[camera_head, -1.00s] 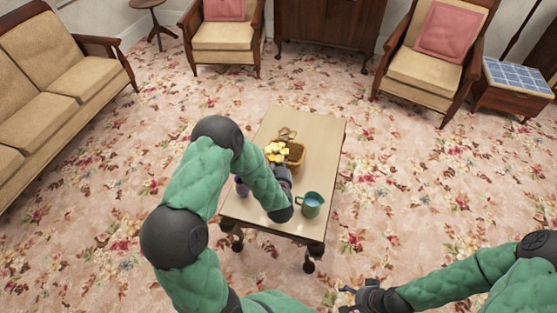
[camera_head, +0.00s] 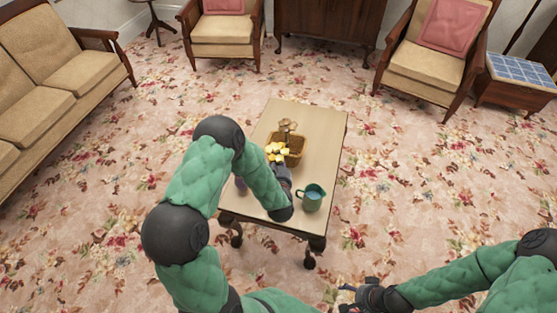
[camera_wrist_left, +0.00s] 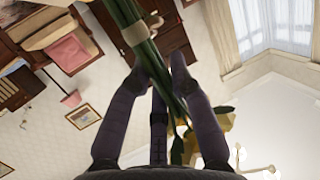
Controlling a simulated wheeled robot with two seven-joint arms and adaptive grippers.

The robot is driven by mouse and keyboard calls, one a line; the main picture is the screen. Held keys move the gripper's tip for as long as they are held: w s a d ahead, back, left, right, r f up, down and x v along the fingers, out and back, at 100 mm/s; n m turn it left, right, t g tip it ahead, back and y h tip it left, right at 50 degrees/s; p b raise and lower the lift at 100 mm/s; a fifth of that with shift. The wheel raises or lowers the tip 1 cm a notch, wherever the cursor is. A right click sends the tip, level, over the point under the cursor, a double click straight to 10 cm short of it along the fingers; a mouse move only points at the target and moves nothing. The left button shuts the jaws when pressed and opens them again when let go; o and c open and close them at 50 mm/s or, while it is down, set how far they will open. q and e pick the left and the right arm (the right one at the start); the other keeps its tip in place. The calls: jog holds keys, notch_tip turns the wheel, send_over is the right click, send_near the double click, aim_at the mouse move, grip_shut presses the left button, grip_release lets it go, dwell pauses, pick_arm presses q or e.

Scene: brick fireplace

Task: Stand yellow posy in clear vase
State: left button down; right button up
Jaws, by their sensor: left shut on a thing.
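The yellow posy (camera_head: 276,152) is in front of the wicker basket in the head view. My left gripper (camera_head: 284,172) is over the table, its fingers mostly hidden by my arm. In the left wrist view its fingers (camera_wrist_left: 158,80) are shut on the green stems, which have a pale tie (camera_wrist_left: 141,30); yellow blooms (camera_wrist_left: 212,138) show beyond the fingers. I cannot make out the clear vase for certain; my left arm hides part of the table. My right gripper (camera_head: 352,297) is low near the bottom edge, away from the table; its opening is unclear.
The small table (camera_head: 318,150) bears a wicker basket (camera_head: 296,149), a teal jug (camera_head: 312,198) near its front right, and small brownish loops (camera_head: 288,126) behind. A purple thing (camera_head: 240,184) is partly hidden by my left arm.

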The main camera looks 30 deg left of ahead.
pick_arm(q)
notch_tip(320, 180, down, 6)
jog(key=shift+f+b, duration=0.2)
jog(key=shift+b, duration=0.25)
dwell(0.7)
dwell(0.5)
